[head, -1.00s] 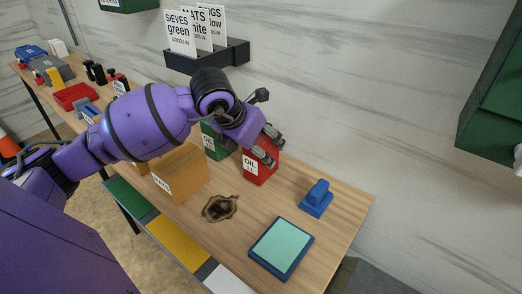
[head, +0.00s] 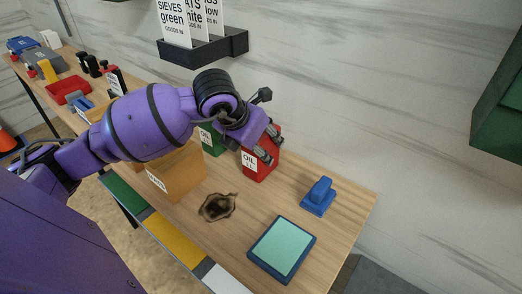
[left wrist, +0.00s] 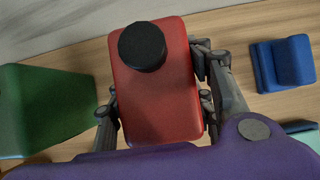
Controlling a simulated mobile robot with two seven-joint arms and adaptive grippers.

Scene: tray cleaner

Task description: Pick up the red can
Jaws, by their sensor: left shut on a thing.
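The red can (head: 262,166) with a white oil label stands at the back of the wooden table in the head view. In the left wrist view the red can (left wrist: 157,92) shows from above with its black cap. My left gripper (head: 268,145) comes down over it from the left. In the left wrist view my left gripper (left wrist: 160,98) has its fingers on both sides of the can and is shut on it. In the head view the can's base appears at the tabletop; I cannot tell any gap beneath it. My right gripper is not in view.
A green can (head: 210,139) stands just left of the red can. A cardboard box (head: 178,173) is in front of it. A blue block-like tool (head: 318,196), a dark stain (head: 217,207) and a blue-rimmed pad (head: 282,249) lie nearby. A dark sign holder (head: 203,48) is on the wall behind.

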